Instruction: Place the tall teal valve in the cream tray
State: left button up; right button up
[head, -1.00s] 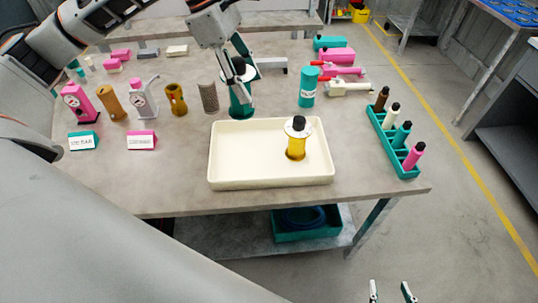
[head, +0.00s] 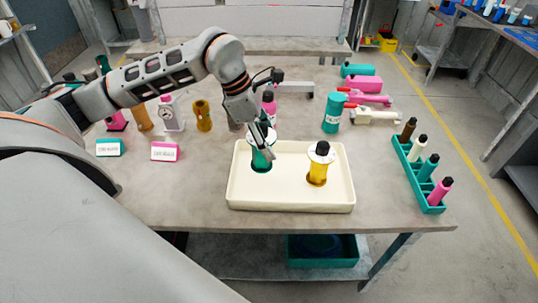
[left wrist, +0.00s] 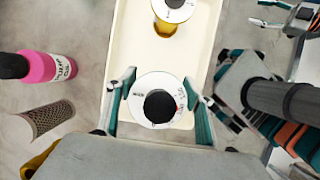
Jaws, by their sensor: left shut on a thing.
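The tall teal valve (head: 261,161) is upright, with a white disc and black knob on top. It stands within the left part of the cream tray (head: 290,205); I cannot tell whether its base touches the floor. My left gripper (head: 262,148) is shut on it. In the left wrist view, the fingers of my left gripper (left wrist: 158,103) lie on either side of the valve's white disc (left wrist: 145,113), and the tray (left wrist: 122,45) is below. My right gripper (left wrist: 262,13) shows at the top right there, fingers apart and empty.
A yellow valve (head: 317,175) with a white disc stands in the tray's right part. A pink bottle (head: 269,105) is close behind the left gripper. A teal cylinder (head: 332,112) stands behind the tray. A teal rack (head: 432,209) of bottles is at the right edge.

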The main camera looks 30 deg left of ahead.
aim_at(250, 135)
pick_arm(q)
jog(key=shift+f, duration=2.6)
jog(key=shift+f, duration=0.1)
jog(key=o, duration=1.4)
jog(key=shift+f, duration=0.1)
jog(key=shift+o, duration=0.2)
jog(key=shift+a+r, duration=0.1)
jog(key=shift+r, duration=0.25)
jog(key=v, duration=1.1)
jog(key=shift+a+r, duration=0.1)
jog(key=shift+r, duration=0.2)
